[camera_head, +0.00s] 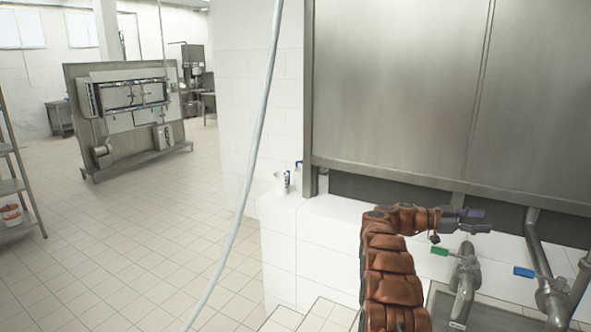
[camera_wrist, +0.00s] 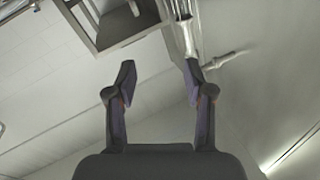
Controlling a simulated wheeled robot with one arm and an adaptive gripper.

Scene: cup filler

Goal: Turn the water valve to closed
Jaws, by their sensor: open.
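Two pipe valves show at the lower right of the head view: one has a green lever (camera_head: 440,251), the other a blue lever (camera_head: 524,272). I cannot tell from the frames which is the water valve. My gripper (camera_head: 478,220) is open, its fingers pointing right, and appears just above and beyond the green lever's pipe. In the wrist view, my gripper (camera_wrist: 160,82) has its fingers spread with nothing between them. A metal pipe (camera_wrist: 184,35) runs behind the right fingertip, with a short pale lever-like part (camera_wrist: 218,60) to its right.
A large steel cabinet (camera_head: 400,90) stands behind and above the valves. A white tiled ledge (camera_head: 335,220) runs along its foot, with a small white container (camera_head: 281,183) at its left end. A grey hose (camera_head: 255,140) hangs in front. The tiled floor at left is open.

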